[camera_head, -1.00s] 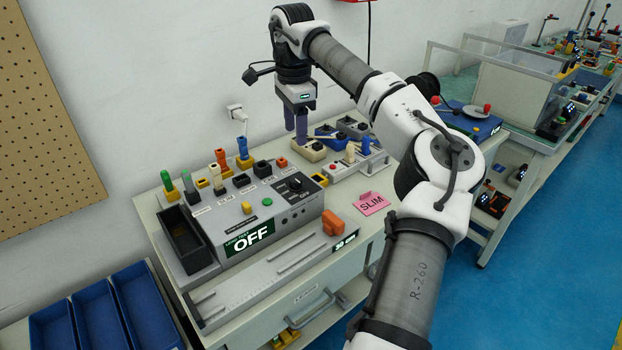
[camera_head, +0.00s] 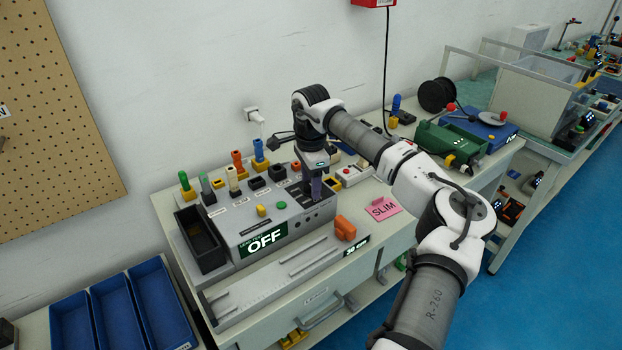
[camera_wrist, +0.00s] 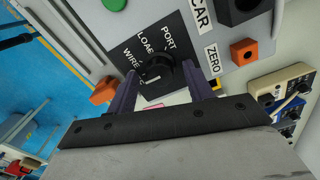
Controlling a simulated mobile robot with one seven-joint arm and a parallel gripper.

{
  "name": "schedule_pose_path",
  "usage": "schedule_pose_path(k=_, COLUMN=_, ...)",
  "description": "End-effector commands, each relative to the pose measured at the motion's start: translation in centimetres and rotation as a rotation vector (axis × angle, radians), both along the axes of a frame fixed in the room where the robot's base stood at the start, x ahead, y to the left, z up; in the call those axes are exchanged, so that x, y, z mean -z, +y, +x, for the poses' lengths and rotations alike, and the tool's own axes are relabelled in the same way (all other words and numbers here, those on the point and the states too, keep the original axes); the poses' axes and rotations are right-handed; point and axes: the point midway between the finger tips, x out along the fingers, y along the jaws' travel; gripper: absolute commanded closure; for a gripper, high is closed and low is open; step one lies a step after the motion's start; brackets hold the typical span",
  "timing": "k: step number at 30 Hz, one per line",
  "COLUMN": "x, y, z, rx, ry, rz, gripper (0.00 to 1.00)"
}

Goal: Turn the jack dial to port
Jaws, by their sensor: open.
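The jack dial (camera_wrist: 160,72) is a round black knob on a black plate with white words WIRE, LOAD and PORT around it, seen in the wrist view. A pale mark shows on the knob's lower left, toward the WIRE side; I cannot tell its exact setting. My gripper (camera_wrist: 160,76) is open, with one purple finger on each side of the dial; contact is unclear. In the head view my gripper (camera_head: 316,190) points down at the right end of the grey tester box (camera_head: 300,222) and hides the dial.
Sockets with coloured plugs (camera_head: 238,163) line the tester's back. An orange block (camera_wrist: 244,51) sits near the ZERO label. An orange clamp (camera_head: 345,228) and pink SLIM card (camera_head: 382,208) lie in front. A black bin (camera_head: 200,240) is at left.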

Motion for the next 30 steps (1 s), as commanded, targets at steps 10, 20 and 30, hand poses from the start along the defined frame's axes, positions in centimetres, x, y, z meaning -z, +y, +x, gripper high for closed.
schedule_pose_path(k=10, x=0.0, y=-0.01, z=-0.01, rx=0.0, ry=0.0, rz=-0.001, gripper=0.69)
schedule_pose_path(k=20, x=-0.01, y=-0.02, z=-0.02, rx=0.005, ry=0.001, rz=-0.001, gripper=0.93)
schedule_pose_path(k=30, x=0.06, y=-0.11, z=-0.01, rx=0.133, ry=-0.001, rz=-0.003, gripper=0.93)
